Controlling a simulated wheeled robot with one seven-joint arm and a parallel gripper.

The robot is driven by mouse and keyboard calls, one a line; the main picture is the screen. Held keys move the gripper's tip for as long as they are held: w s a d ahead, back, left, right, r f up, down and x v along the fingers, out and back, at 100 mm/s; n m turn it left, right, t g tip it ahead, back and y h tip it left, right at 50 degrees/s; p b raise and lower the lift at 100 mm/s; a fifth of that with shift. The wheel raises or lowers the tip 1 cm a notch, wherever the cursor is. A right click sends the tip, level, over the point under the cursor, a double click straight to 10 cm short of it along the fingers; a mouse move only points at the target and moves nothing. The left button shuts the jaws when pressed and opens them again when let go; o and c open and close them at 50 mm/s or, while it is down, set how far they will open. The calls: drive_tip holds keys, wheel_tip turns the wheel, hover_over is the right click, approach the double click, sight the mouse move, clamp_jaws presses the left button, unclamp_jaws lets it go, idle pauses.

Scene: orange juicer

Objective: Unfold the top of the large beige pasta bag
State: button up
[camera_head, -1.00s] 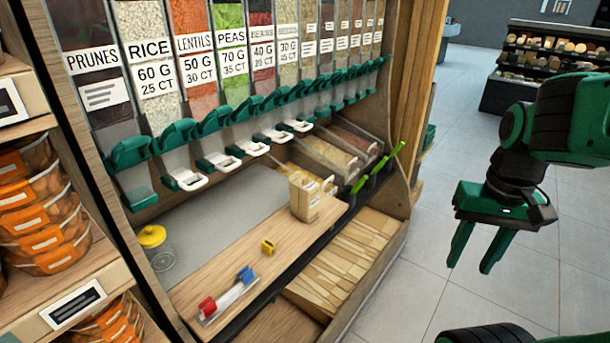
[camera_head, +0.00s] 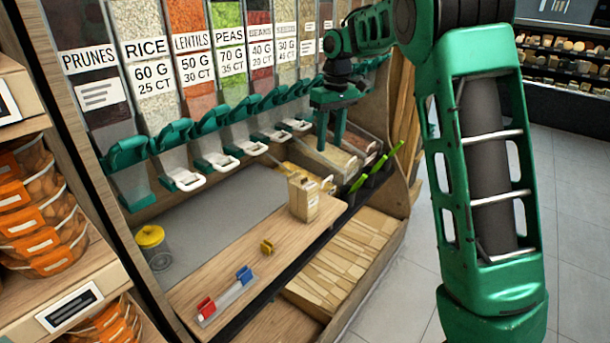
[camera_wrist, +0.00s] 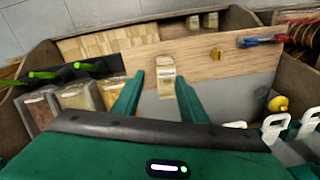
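The beige pasta bag (camera_head: 303,199) stands upright on the wooden ledge, below the dispensers. A label is on its front; whether its top is folded over is too small to tell. In the wrist view the bag (camera_wrist: 166,76) appears between and beyond my fingers. My gripper (camera_head: 331,146) hangs fingers-down in front of the right-hand dispensers, above and behind the bag, apart from it. Its two fingers are spread and nothing is between them; they also show in the wrist view (camera_wrist: 160,84).
A yellow clip (camera_head: 267,247) and a rail with red and blue clips (camera_head: 226,296) lie on the ledge. Open bins (camera_head: 328,160) and green-handled scoops (camera_head: 368,176) are right of the bag. Dispenser spouts (camera_head: 217,150) line the back.

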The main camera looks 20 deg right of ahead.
sight(304, 180)
drive_tip(key=w+a+f+n, duration=0.3)
drive_tip(key=w+a+f, duration=0.1)
drive_tip(key=w+a, duration=0.2)
drive_tip(key=shift+h, duration=0.3)
wheel_tip(304, 180, down, 10)
drive_tip(key=shift+s+f, duration=0.1)
drive_tip(key=shift+s, duration=0.05)
drive_tip(key=c, duration=0.8)
drive_tip(key=shift+o, duration=0.2)
drive_tip(key=shift+d, duration=0.15)
